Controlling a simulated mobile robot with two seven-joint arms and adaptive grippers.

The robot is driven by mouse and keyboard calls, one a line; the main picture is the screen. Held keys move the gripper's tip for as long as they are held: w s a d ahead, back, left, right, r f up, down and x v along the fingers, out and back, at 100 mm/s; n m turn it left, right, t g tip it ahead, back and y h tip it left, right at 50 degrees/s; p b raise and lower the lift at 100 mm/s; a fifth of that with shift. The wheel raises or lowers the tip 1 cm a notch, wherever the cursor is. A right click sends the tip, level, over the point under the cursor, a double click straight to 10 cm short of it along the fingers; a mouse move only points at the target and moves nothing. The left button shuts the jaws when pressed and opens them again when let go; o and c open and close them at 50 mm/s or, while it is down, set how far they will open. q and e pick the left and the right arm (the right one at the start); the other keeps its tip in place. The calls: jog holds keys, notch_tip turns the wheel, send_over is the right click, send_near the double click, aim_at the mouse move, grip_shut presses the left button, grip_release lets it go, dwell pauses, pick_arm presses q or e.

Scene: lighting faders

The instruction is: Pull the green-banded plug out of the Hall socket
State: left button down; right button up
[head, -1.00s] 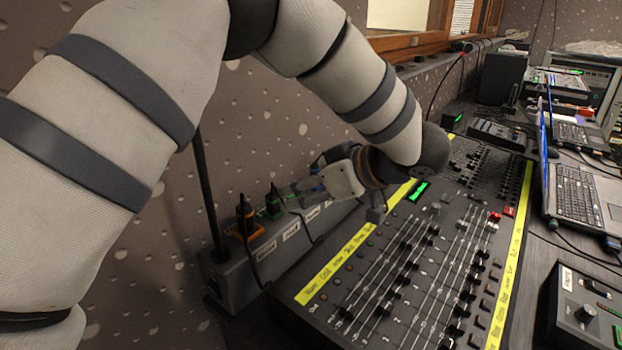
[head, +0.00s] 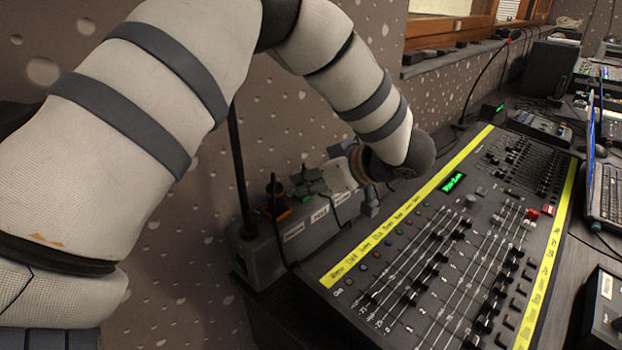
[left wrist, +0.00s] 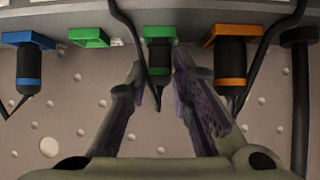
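The green-banded plug (left wrist: 160,58) stands in a green-framed place on the socket box (head: 262,262), between an empty green-framed socket (left wrist: 90,38) and an orange-banded plug (left wrist: 232,62). My left gripper (left wrist: 161,66) is open, its fingers on either side of this plug's lower part and cable; I cannot tell whether they touch it. In the head view my left gripper (head: 322,183) reaches the box from the right and partly hides the sockets. A label (head: 319,214) there seems to read Hall. My right gripper is not in view.
A blue-banded plug (left wrist: 28,68) hangs at the left in the wrist view. Thin cables hang close to the fingers. The fader desk (head: 440,270) stands close beside the box.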

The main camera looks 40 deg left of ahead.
pick_arm(q)
jog(key=shift+r, duration=0.2)
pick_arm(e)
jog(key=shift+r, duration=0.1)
pick_arm(q)
jog(key=shift+r, duration=2.2)
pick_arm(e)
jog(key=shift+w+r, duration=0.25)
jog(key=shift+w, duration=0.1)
